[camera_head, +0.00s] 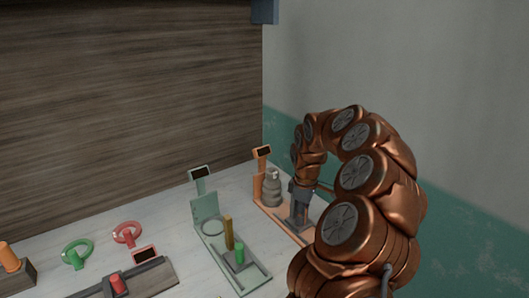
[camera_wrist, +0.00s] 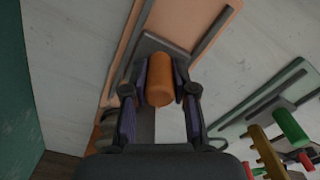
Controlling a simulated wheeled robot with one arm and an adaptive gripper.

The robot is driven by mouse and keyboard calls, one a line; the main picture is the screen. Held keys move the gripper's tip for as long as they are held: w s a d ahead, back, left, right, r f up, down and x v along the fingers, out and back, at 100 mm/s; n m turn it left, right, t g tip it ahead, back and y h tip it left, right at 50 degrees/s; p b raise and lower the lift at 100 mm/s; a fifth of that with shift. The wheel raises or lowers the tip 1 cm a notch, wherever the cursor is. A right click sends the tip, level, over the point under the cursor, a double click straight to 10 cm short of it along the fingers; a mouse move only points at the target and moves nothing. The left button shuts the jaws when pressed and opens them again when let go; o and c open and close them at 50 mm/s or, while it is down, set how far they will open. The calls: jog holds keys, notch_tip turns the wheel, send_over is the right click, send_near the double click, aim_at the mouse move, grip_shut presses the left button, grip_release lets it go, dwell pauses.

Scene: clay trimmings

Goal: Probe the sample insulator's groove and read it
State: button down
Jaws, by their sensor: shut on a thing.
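The grey insulator (camera_head: 271,190), a stacked ribbed shape, stands upright on the orange gauge stand, beside its post with a small dark display (camera_head: 262,153). My gripper (camera_head: 299,205) is low over the front part of the orange base plate (camera_head: 268,209), to the right of the insulator. In the wrist view my gripper (camera_wrist: 159,85) is shut on an orange knob (camera_wrist: 159,80), one finger on each side. The knob sits over a grey slide piece on the orange plate (camera_wrist: 185,18). The display's reading is too small to tell. Whether anything touches the insulator's groove is hidden.
A green gauge stand (camera_head: 207,208) with a brass post (camera_head: 228,232) and green knob (camera_head: 239,252) is close on the left. A wooden panel stands behind.

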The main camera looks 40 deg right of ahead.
jog(key=shift+s+b, duration=0.5)
jog(key=shift+s, duration=0.05)
dwell(0.7)
grip_release()
dwell(0.5)
jog(key=shift+r+p, duration=1.2)
jog(key=shift+r, duration=2.3)
